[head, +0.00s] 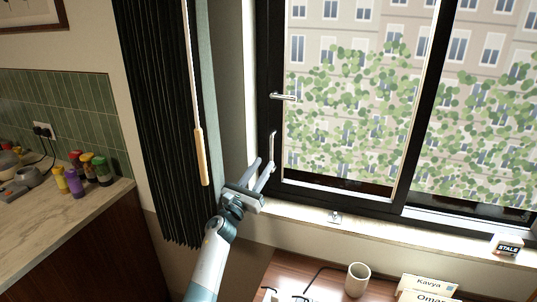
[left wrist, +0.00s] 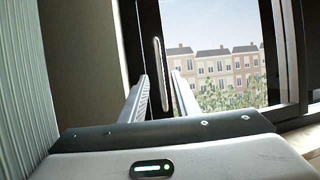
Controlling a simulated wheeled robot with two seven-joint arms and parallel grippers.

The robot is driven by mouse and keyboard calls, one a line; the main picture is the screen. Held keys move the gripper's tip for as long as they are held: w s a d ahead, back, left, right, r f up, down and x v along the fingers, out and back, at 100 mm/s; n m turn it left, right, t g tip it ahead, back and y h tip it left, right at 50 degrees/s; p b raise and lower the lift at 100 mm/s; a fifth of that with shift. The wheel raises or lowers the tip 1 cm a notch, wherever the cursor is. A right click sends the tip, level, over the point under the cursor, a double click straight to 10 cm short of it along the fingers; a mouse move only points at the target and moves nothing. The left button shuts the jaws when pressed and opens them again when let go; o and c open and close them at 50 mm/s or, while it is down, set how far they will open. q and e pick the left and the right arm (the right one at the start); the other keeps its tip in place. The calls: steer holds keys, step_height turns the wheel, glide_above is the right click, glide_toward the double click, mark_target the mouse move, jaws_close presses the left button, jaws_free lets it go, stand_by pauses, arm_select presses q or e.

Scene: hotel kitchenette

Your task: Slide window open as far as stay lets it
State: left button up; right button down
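The window (head: 345,190) has a black frame and stands at the right of the head view, with a building and foliage behind its glass. A pale upright pull handle (head: 271,148) is on its left stile and also shows in the left wrist view (left wrist: 161,72). A silver lever (head: 283,96) sticks out sideways above it. My left gripper (head: 264,168) is just below and beside the pull handle. Its fingers (left wrist: 162,95) are apart, with the handle seen beyond the gap and nothing held. A small metal fitting (head: 335,217) sits on the sill; I cannot tell whether it is the stay.
A dark curtain (head: 165,110) with a wooden-ended wand (head: 201,157) hangs left of the window. Below the sill, a desk (head: 325,284) holds a cup (head: 357,279) and name cards (head: 428,285). A small box marked STALE (head: 507,246) sits on the sill at right.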

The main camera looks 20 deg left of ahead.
mark_target(271, 154)
arm_select(q)
steer(key=shift+p+x, duration=0.45)
steer(key=shift+x, duration=2)
jaws_close()
